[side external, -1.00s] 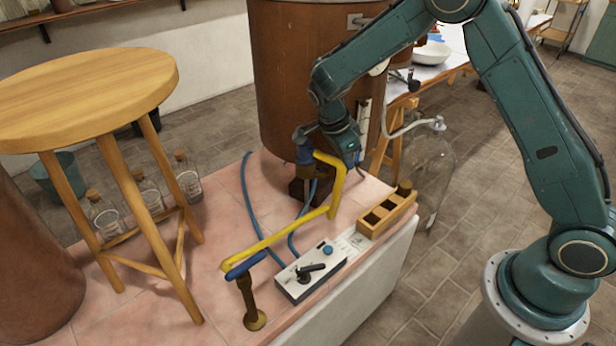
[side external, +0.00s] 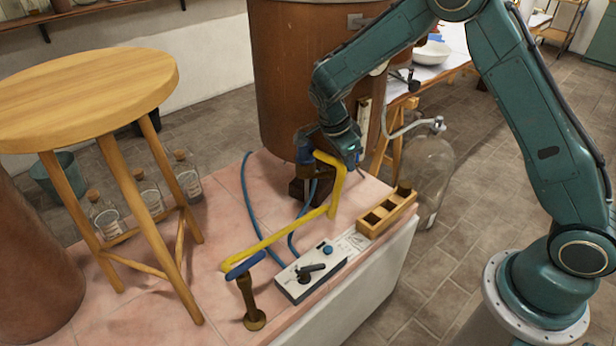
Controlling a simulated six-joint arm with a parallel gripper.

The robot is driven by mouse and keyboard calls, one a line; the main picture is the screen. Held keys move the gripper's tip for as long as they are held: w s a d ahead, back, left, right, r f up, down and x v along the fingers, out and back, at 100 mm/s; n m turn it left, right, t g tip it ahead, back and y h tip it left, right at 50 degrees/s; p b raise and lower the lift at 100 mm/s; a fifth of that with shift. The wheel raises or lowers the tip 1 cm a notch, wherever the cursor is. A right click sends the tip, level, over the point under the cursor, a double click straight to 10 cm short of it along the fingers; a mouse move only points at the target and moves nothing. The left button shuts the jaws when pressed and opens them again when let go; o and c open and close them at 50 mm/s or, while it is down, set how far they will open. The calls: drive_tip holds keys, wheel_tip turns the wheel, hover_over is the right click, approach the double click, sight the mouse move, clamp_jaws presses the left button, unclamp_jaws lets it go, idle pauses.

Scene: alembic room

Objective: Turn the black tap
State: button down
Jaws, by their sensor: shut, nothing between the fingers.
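A black tap lever (side external: 309,272) sits on the top of a white panel box (side external: 290,286) on the pink-tiled platform, pointing to the right. A blue knob (side external: 328,249) is on the same box. My gripper (side external: 350,161) is shut and empty at the foot of the copper vessel, up and to the right of the box, well apart from the black lever. Its fingertips are small and partly hidden by the bent yellow pipe (side external: 285,238). I cannot tell whether they touch the pipe or the blue-handled fitting (side external: 304,148) near it.
The copper vessel (side external: 283,75) stands behind my gripper. A wooden holder (side external: 387,212) and a glass carboy (side external: 430,175) are to the right. Blue hoses (side external: 250,212) cross the tiles. A blue handle (side external: 245,265) tops a brown post. A wooden stool (side external: 85,90) is at left.

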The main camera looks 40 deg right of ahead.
drive_tip(key=shift+s+a, duration=0.1)
drive_tip(key=shift+s, duration=0.4)
drive_tip(key=c, duration=2.2)
unclamp_jaws()
drive_tip(key=shift+v, duration=5.05)
drive_tip(key=c, duration=1.4)
unclamp_jaws()
drive_tip(key=shift+w, duration=0.1)
drive_tip(key=shift+c, duration=0.2)
drive_tip(key=shift+o, duration=0.4)
drive_tip(key=shift+n, duration=0.3)
wheel_tip(320, 180, up, 4)
drive_tip(key=n+t+y, duration=0.1)
drive_tip(key=n+y, duration=0.2)
drive_tip(key=n, duration=1.4)
hover_over(339, 164)
drive_tip(key=shift+r, duration=0.1)
